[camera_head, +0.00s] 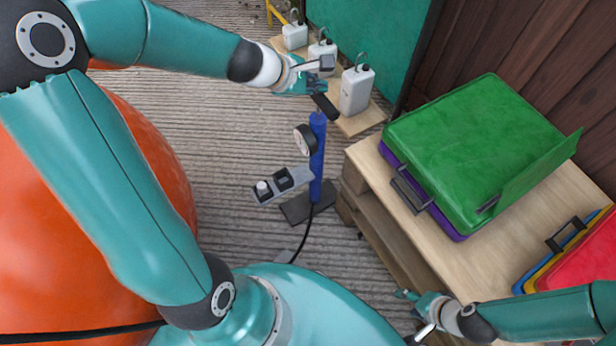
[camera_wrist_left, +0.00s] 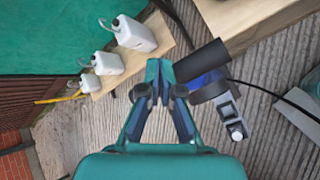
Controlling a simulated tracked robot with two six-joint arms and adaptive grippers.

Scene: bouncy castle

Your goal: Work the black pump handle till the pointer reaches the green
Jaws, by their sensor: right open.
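The blue pump (camera_head: 318,160) stands upright on a dark foot on the grooved floor. Its black handle (camera_head: 325,106) is at the top, and also shows in the left wrist view (camera_wrist_left: 203,62). The round gauge (camera_head: 305,140) is on the pump's left side; its pointer and green zone cannot be read. My left gripper (camera_head: 318,86) is just above the handle in the head view. In the wrist view its fingertips (camera_wrist_left: 159,66) meet with nothing between them, and the handle lies to their right, apart. My right gripper (camera_head: 416,312) is open and empty beside the wooden table's front corner.
A wooden table (camera_head: 478,262) with a green case (camera_head: 480,145) is at right. A big orange ball (camera_head: 150,170) is at left.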

